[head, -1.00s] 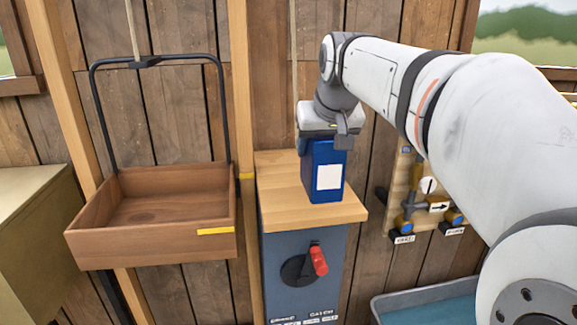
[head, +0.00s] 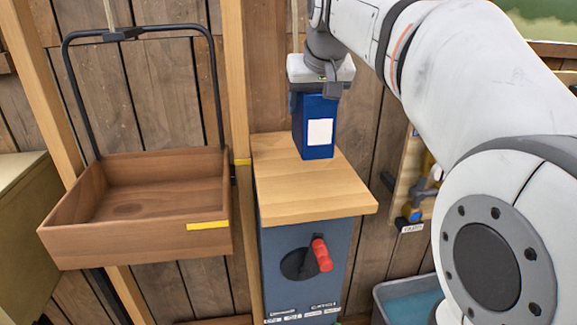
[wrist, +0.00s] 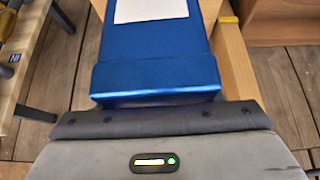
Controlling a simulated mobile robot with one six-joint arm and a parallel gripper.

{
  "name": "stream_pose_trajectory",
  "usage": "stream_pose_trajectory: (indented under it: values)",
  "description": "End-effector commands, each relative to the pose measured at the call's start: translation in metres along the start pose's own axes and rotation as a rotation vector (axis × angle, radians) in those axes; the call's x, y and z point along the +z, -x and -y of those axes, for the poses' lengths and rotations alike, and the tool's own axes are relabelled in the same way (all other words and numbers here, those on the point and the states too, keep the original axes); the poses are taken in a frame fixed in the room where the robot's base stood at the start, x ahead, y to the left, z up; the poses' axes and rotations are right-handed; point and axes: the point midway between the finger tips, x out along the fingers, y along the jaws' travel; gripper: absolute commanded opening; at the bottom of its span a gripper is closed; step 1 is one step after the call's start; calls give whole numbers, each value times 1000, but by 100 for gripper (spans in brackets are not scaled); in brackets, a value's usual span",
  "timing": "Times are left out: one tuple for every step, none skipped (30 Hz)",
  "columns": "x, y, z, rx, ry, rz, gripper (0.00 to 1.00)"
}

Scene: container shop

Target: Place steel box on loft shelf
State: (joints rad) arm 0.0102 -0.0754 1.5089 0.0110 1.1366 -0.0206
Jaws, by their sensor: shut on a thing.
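A glossy blue box (head: 299,125) with a white label is upright beneath my gripper (head: 318,90), which is shut on its top. It appears against the wooden top of the blue-grey cabinet (head: 300,195); whether its base touches that top I cannot tell. In the wrist view the blue box (wrist: 155,78) fills the upper middle, against the dark edge of my gripper (wrist: 155,118). The fingertips are mostly hidden. No shelf named as the loft shelf can be made out with certainty.
A brown wooden tray (head: 140,245) with a black hoop handle hangs left of the cabinet, empty. A red-handled crank (head: 320,255) is on the cabinet front. A grey bin (head: 400,290) stands low at right. Wooden posts (head: 238,110) line the wall.

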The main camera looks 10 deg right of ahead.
Motion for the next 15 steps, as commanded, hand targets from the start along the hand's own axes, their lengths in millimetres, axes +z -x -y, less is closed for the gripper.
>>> stream_pose_trajectory:
  values:
    - [-5,-6,0,1,0,-6,12]
    - [-9,-5,0,1,-1,-6,12]
    - [-14,-5,0,1,-1,-5,12]
    - [-18,-4,0,2,-1,-6,12]
    - [-21,-3,0,2,-1,-5,12]
    - [-24,-2,0,2,-2,-5,12]
    - [-27,-1,0,2,-2,-5,12]
    - [-29,0,0,2,-2,-4,12]
    - [-32,1,0,2,-3,-4,12]
    - [-33,2,0,3,-3,-4,12]
    - [-33,2,0,3,-3,-4,12]
    - [-33,1,0,3,-3,-2,12]
    - [-32,-1,0,3,-3,-1,12]
    - [-30,-4,0,3,-3,-1,12]
    - [-27,-9,0,3,-4,0,12]
